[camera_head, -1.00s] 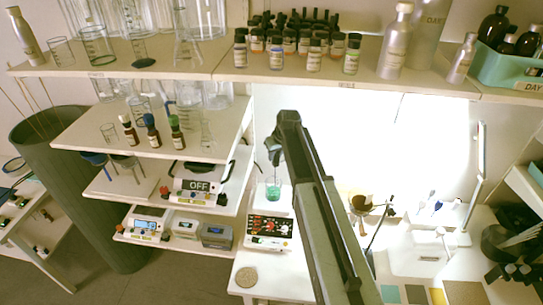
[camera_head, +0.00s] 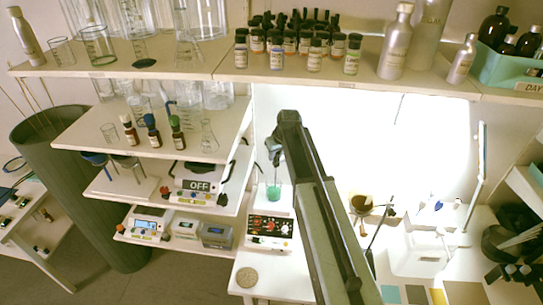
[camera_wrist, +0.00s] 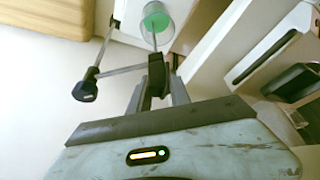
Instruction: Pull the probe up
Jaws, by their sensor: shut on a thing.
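My gripper (camera_wrist: 157,82) is shut on the black grip of the probe (camera_wrist: 156,66). In the wrist view its thin rod runs from the grip toward a clear beaker (camera_wrist: 171,14) with green liquid. The rod's end overlaps the green; I cannot tell whether it is in the liquid. In the head view my gripper (camera_head: 274,153) is above the beaker (camera_head: 273,193), which stands behind a white device with a dark control panel (camera_head: 269,227). The jaws are small there and the probe is hard to make out.
A thin stand arm with a black knob (camera_wrist: 85,91) lies close left of the gripper in the wrist view. Shelves (camera_head: 150,131) with bottles and glassware stand left. A long shelf (camera_head: 300,81) with bottles runs above. A bright panel fills the back.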

